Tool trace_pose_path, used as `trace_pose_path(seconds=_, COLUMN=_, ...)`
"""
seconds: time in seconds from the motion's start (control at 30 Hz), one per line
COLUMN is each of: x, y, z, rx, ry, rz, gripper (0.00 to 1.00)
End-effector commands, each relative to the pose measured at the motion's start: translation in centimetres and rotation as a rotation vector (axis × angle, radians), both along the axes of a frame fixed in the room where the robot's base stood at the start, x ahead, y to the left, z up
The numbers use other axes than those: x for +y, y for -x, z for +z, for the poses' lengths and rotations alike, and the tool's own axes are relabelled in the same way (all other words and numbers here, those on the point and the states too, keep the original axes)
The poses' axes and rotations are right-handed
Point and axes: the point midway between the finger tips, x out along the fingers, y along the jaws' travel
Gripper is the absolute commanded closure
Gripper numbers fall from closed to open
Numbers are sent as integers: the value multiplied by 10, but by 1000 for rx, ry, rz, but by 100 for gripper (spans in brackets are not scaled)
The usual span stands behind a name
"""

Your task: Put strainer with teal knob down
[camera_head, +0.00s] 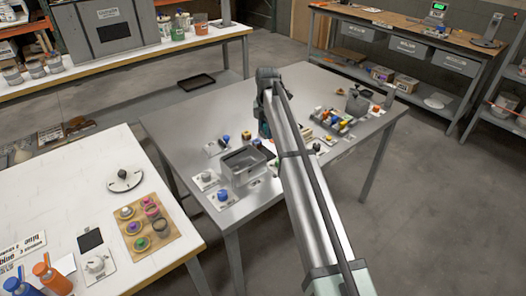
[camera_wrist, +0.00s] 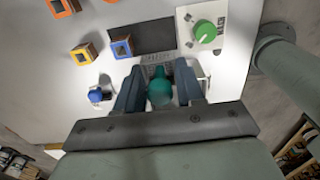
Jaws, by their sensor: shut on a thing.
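In the wrist view, the teal knob (camera_wrist: 160,88) of the strainer sits between the two dark fingers of my gripper (camera_wrist: 160,82), which is shut on it. The strainer's body under the knob is mostly hidden by the knob and fingers. A pale card or plate with small marks shows just beyond the fingertips; I cannot tell whether the strainer touches it. In the head view, my arm crosses the steel table (camera_head: 185,125) and hides most of the held strainer.
A green knob (camera_wrist: 205,31) on a white card, a dark rectangle (camera_wrist: 143,37), orange-and-blue blocks (camera_wrist: 122,47) and a blue knob (camera_wrist: 96,97) lie close to my gripper. In the head view, a grey bin (camera_head: 243,165) stands left of my arm; coloured items crowd the right.

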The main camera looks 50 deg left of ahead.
Motion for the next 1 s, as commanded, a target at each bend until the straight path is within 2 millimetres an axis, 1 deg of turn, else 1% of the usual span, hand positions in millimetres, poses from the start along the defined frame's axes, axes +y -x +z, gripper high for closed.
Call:
trace_pose_path(seconds=0.07, x=0, y=-5, z=-8, rx=1, ry=1, rz=0, gripper=92)
trace_pose_path(seconds=0.17, x=-1, y=-4, z=-22, rx=1, ry=1, rz=1, gripper=92)
trace_pose_path(seconds=0.3, x=-1, y=-4, z=-45, rx=1, ry=2, rz=1, gripper=92)
trace_pose_path(seconds=0.4, x=0, y=-4, z=-57, rx=0, ry=0, rz=0, gripper=92)
trace_pose_path(seconds=0.57, x=0, y=-4, z=-66, rx=0, ry=0, rz=0, gripper=92)
trace_pose_path(seconds=0.8, x=-1, y=-4, z=-94, rx=0, ry=0, rz=0, gripper=92)
trace_pose_path(seconds=0.87, x=0, y=-4, z=-97, rx=0, ry=0, rz=0, gripper=92)
trace_pose_path(seconds=1.0, x=0, y=-4, z=-97, rx=0, ry=-1, rz=0, gripper=92)
